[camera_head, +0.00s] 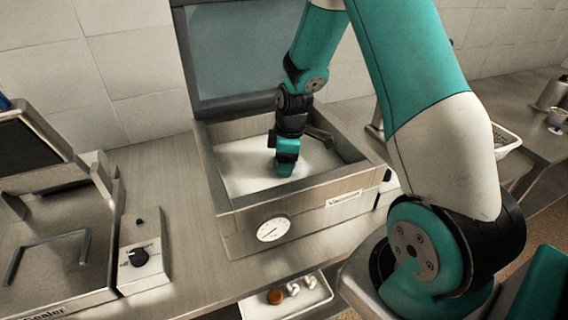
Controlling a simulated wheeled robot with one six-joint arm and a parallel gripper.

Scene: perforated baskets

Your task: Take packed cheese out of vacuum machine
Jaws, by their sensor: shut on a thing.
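The vacuum machine (345,189) stands on the steel counter with its lid (235,45) raised and a gauge on its front. My gripper (286,172) reaches down into the open chamber, close to its pale floor (240,172). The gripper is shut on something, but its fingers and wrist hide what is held. I cannot make out the packed cheese against the pale chamber floor.
A sealer (50,235) and a small control box with a knob (142,255) stand to the left. A white tray (290,300) with several small items sits below the counter edge. A perforated basket (507,138) is at the right. The tiled wall is close behind.

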